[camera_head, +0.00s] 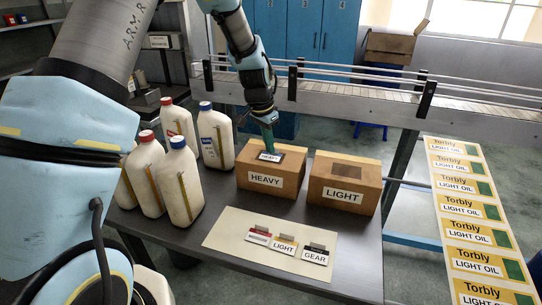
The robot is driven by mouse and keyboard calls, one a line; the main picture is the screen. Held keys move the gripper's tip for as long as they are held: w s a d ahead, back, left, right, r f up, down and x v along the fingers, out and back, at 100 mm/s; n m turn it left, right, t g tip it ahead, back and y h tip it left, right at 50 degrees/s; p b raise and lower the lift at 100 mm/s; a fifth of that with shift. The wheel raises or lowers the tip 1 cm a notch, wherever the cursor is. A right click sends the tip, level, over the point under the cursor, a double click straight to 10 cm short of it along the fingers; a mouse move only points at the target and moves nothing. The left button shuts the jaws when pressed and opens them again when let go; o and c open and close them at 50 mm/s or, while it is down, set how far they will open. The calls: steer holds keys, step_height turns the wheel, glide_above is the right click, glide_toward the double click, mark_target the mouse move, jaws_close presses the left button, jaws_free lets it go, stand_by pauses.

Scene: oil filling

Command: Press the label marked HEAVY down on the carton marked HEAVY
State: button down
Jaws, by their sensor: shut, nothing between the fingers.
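The carton marked HEAVY (263,181) is a brown box standing on the dark table, with a white HEAVY sign on its front. A label (269,157) with dark edges and lettering lies on its top face, in a dark patch. The lettering is small but seems to read HEAVY. My gripper (270,150) points down from above with its green fingertips shut, at the label. The fingers cover part of the label's upper edge. I cannot tell whether they touch it.
The carton marked LIGHT (343,196) stands close on the right. A pale board (223,237) in front holds several small labels, including LIGHT and GEAR. Several white bottles (180,190) stand on the left. A conveyor (345,99) runs behind, and a sheet of Torbly LIGHT OIL labels (470,209) lies right.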

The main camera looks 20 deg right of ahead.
mark_target(269, 158)
steer(key=shift+f+b, duration=0.55)
steer(key=shift+f, duration=0.25)
stand_by(0.4)
steer(key=shift+r, duration=0.1)
step_height(269, 158, up, 8)
steer(key=p, duration=0.5)
stand_by(0.8)
steer(key=shift+a, duration=0.1)
stand_by(0.3)
